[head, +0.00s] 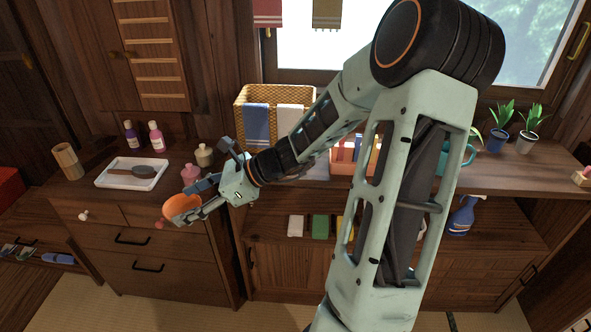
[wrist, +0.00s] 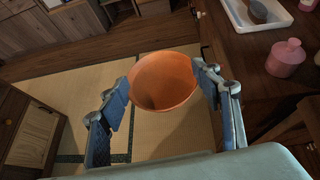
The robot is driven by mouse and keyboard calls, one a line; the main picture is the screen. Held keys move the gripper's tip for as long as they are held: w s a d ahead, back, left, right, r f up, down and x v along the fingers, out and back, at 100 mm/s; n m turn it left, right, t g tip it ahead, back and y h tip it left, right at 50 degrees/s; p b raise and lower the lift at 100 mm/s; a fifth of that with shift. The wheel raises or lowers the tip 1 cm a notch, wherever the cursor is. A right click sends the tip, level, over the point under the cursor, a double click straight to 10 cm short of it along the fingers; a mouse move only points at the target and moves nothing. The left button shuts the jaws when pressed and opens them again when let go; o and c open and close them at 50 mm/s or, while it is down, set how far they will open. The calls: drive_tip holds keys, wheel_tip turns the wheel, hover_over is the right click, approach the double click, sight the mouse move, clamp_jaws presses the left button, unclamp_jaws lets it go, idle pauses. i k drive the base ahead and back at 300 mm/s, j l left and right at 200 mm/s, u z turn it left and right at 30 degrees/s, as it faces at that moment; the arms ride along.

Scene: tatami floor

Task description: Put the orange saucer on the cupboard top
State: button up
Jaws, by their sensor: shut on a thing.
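The orange saucer (head: 181,206) is held in my gripper (head: 193,203), in front of the top edge of the drawer unit in the head view. In the wrist view the saucer (wrist: 163,82) sits between the two fingers and looks like a round, deep dish, with tatami floor behind it. My gripper is shut on it. A dark wooden top (head: 86,188) spans the drawer unit, and a similar top (head: 482,178) continues over the open-shelved, doored unit at right. I cannot tell which is the cupboard.
On the left top stand a white tray (head: 108,175) with a brush, a pink jar (head: 190,174), a cream jar (head: 204,156), small bottles (head: 156,137) and a wooden cup (head: 68,161). A wicker basket (head: 275,97) stands behind. Bare wood shows in front of the tray.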

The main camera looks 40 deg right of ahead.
sight(489, 172)
drive_tip(key=z, duration=1.95)
drive_tip(key=i+l+z, duration=0.1)
drive_tip(key=z, duration=0.25)
drive_tip(key=i+l+z, duration=0.1)
drive_tip(key=l+z, duration=0.2)
